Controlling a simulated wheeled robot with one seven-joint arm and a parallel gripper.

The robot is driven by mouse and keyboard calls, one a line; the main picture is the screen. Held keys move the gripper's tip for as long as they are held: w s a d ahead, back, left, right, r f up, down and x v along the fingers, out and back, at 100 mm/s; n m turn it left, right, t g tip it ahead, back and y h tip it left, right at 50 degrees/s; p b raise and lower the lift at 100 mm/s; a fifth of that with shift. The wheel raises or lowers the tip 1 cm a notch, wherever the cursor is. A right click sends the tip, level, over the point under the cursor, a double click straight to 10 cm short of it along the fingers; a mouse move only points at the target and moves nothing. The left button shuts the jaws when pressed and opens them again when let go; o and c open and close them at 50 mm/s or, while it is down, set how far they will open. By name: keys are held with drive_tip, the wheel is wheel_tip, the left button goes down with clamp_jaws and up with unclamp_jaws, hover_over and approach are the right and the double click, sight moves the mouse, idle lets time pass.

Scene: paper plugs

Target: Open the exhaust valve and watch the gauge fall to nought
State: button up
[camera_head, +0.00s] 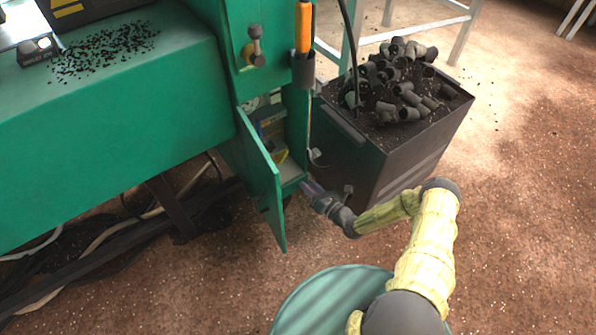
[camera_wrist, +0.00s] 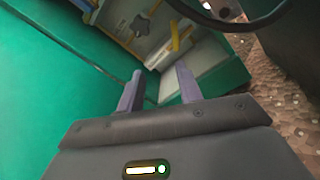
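A green cabinet (camera_head: 290,115) on the machine stands open, its door (camera_head: 262,185) swung out toward me. Inside, the wrist view shows a dark grey star-shaped part (camera_wrist: 141,24) and a yellow bar-like part (camera_wrist: 181,38) against a pale panel. Either could belong to the exhaust valve; I cannot tell. No gauge dial can be made out. My gripper (camera_head: 306,186) is at the lower front of the cabinet opening, right of the door. In the wrist view my gripper (camera_wrist: 159,86) has its two fingers apart with nothing between them.
A dark bin (camera_head: 375,165) heaped with grey plugs (camera_head: 405,90) stands close to the right of the cabinet. An orange-handled tool (camera_head: 303,25) sits in a holder above. Open floor (camera_head: 520,200) lies to the right.

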drive_tip(key=s+a+r+n+g+y+p, duration=0.1)
drive_tip(key=s+a+r+n+g+p, duration=0.1)
drive_tip(key=s+r+n+g, duration=0.45)
drive_tip(key=s+a+r+n+g+p, duration=0.2)
drive_tip(key=s+r+n+g, duration=0.2)
drive_tip(key=r+n+g, duration=0.6)
drive_tip(key=s+d+r+n+t+h+p, duration=0.1)
drive_tip(key=s+d+r+n+h, duration=0.3)
drive_tip(key=r, duration=0.5)
drive_tip(key=s+d+r+n+t+h+p, duration=0.2)
drive_tip(key=s+d+r+n+h, duration=0.2)
drive_tip(key=r+n, duration=0.4)
drive_tip(key=s+d+r+n+t+h+p, duration=0.2)
drive_tip(key=s+d+r+n+h, duration=0.1)
drive_tip(key=r, duration=0.8)
drive_tip(key=d+n+h, duration=0.1)
drive_tip(key=d+n, duration=0.1)
drive_tip(key=n, duration=0.1)
drive_tip(key=shift+s+d+r+h, duration=0.15)
drive_tip(key=shift+s+d+h, duration=0.15)
drive_tip(key=shift+s, duration=0.1)
drive_tip(key=shift+o, duration=0.2)
